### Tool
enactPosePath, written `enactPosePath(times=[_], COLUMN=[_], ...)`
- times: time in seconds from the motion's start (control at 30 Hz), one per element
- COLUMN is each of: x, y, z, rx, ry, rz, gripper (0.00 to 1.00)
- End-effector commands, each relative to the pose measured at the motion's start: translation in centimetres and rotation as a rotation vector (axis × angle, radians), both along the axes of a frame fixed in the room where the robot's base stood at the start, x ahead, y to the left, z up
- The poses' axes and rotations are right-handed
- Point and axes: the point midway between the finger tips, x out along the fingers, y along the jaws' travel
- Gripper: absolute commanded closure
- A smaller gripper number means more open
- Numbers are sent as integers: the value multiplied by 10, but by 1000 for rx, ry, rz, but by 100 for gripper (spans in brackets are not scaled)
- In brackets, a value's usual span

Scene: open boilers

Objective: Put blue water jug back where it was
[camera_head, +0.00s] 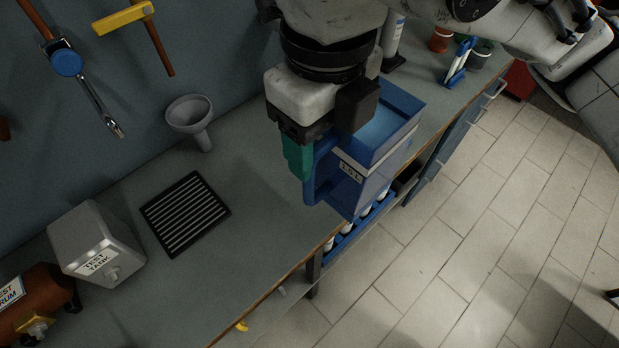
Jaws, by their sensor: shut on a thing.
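The blue water jug (378,150) is at the upper middle of the head view, over the front edge of the workbench. The jug looks roughly upright. I cannot tell whether its base touches the bench or hangs just above it. The jug and my arm hide part of the bench behind them.
The grey workbench (265,222) has a black slatted grate (185,214), a grey funnel (190,118) and a metal test tank (97,245). An orange drum (38,298) stands at far left. Blue-handled tools (459,62) and a white bottle (393,40) stand at the back. Tiled floor is right.

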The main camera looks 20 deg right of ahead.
Motion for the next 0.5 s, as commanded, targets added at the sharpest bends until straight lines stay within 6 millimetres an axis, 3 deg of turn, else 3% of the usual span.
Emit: enactPosePath(times=[0.1,0.27,0.5], x=[-4,-4,28], y=[-17,-25,-19], z=[2,3,-11], rx=[1,1,2], ry=[-7,-4,0], rz=[-16,-22,-23], gripper=[100,100,100])
